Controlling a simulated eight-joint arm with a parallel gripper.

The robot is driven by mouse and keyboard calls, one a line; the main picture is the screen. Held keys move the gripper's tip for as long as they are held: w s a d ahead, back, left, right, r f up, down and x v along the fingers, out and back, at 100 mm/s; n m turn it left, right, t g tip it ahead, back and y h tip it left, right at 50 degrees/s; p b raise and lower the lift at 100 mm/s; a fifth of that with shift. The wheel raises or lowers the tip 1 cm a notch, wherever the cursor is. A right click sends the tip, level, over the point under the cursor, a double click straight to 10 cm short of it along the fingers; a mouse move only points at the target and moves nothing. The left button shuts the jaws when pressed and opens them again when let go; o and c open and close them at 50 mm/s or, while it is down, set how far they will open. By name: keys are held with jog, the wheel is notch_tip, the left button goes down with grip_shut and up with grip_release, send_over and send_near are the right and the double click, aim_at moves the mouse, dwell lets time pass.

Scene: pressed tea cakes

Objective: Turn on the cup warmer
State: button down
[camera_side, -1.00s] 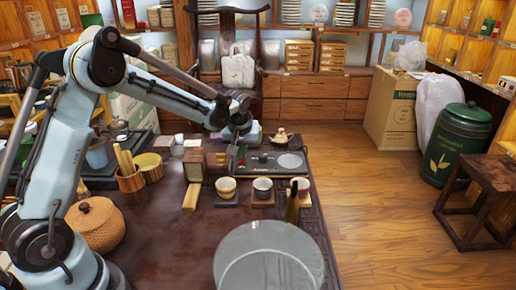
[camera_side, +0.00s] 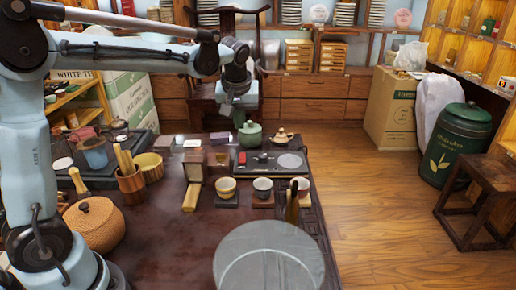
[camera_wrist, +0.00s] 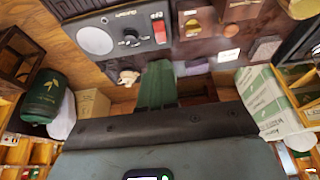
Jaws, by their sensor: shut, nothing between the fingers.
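The cup warmer (camera_side: 268,162) is a flat dark panel at the table's far right edge. It carries a pale round plate (camera_side: 290,161) on its right. In the wrist view the warmer lies upside down at the top, with the plate (camera_wrist: 95,40), a black knob (camera_wrist: 131,38) and a part with red marks (camera_wrist: 158,27). The marks are too small to read. My gripper (camera_side: 240,112) hangs in the air above and behind the warmer's left end, apart from it. It is shut and empty.
A dark bottle (camera_side: 292,205) and a round glass top (camera_side: 268,260) are nearer.

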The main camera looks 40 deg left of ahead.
aim_at(242, 157)
jog(key=shift+r, duration=0.1)
jog(key=shift+w+a+r, duration=0.15)
jog(key=shift+w+a, duration=0.35)
jog(key=x, duration=1.4)
